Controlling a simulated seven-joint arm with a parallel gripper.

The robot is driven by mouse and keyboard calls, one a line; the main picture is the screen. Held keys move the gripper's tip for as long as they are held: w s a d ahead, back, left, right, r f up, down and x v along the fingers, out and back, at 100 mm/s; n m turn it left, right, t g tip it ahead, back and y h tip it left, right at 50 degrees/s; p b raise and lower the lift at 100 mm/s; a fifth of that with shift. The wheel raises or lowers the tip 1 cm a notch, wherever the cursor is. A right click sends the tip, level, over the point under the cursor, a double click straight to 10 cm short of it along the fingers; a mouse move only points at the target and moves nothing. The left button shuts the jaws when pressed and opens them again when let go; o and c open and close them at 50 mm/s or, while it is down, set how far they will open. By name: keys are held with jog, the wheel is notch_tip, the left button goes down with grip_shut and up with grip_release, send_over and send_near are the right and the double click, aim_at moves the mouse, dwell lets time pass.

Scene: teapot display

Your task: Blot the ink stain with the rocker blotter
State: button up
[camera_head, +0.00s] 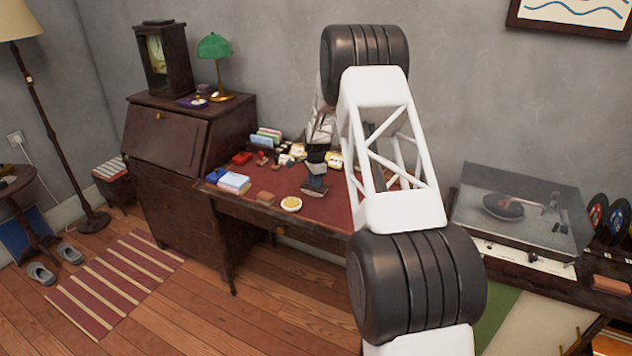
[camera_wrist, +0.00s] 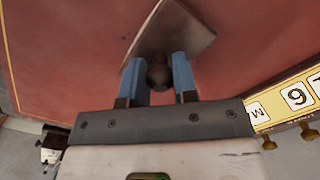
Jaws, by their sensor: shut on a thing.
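The rocker blotter (camera_wrist: 177,27) shows in the wrist view as a pale brown-grey plate with a dark round knob. My gripper (camera_wrist: 160,60) has its two blue fingers shut on either side of that knob. In the head view the blotter (camera_head: 314,190) is at or just above the red desk top, below my gripper (camera_head: 316,168); whether it touches the surface I cannot tell. The desk (camera_head: 258,190) has a red writing surface. I cannot make out the ink stain in either view; the blotter or my arm may hide it.
A small dish with yellow contents (camera_head: 291,204), a brown block (camera_head: 266,197) and books (camera_head: 234,183) lie left of the blotter. Several small items stand along the desk's back. A turntable (camera_head: 520,212) stands farther right.

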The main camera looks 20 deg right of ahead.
jog(key=shift+w+a+g+h, duration=0.2)
jog(key=shift+g+h, duration=0.1)
dwell(0.4)
jog(key=shift+w+a+g+h, duration=0.25)
jog(key=shift+a+g+h, duration=0.05)
jog(key=shift+g+h, duration=0.35)
jog(key=shift+w, duration=0.1)
dwell(0.5)
jog(key=shift+s+d+f+t+y, duration=0.1)
jog(key=shift+s+d+t+y, duration=0.35)
jog(key=shift+t+y, duration=0.3)
jog(key=shift+s+d, duration=0.1)
jog(key=shift+s, duration=0.05)
jog(key=shift+y, duration=0.3)
jog(key=shift+s+d+t+y, duration=0.35)
jog(key=shift+t+y, duration=0.15)
jog(key=shift+t, duration=0.2)
